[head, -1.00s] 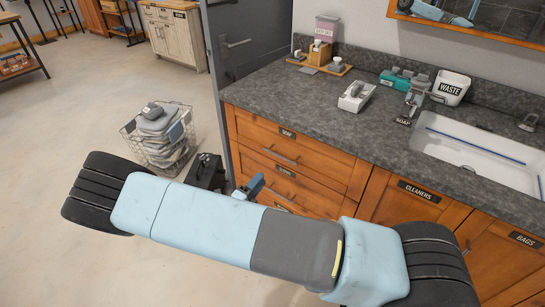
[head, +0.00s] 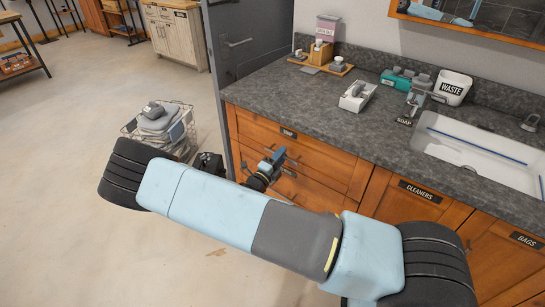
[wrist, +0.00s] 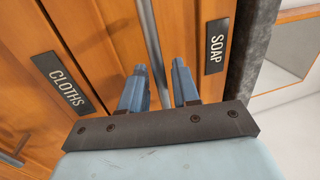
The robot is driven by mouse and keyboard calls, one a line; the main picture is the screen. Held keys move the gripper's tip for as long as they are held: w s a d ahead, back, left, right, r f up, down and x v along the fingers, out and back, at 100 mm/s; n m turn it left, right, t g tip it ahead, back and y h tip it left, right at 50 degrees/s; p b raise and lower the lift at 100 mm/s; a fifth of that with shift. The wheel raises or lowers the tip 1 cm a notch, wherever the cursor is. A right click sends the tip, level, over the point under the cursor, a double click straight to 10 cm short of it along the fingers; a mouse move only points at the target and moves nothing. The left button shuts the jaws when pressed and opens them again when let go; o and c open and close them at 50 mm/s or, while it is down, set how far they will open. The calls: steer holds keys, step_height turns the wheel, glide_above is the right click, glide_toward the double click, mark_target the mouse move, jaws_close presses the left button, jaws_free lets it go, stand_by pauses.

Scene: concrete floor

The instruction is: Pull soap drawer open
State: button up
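The soap drawer (head: 325,163) is the top drawer of the wooden cabinet and looks shut. Its SOAP label (wrist: 216,46) is right of my fingers in the wrist view. Its grey bar handle (wrist: 147,30) runs down toward the gap between my fingers. My gripper (head: 276,156) is at this handle in the head view. In the wrist view my gripper (wrist: 160,82) is open, its two blue fingers apart. I cannot tell whether the bar is fully between the fingers or touches one.
A drawer labelled CLOTHS (wrist: 60,84) is just below. The grey countertop (head: 310,99) overhangs above. A CLEANERS door (head: 400,209) is to the right. A wire basket of cloths (head: 160,130) stands on the floor at left.

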steer(key=shift+w, duration=0.15)
jaws_close()
stand_by(0.4)
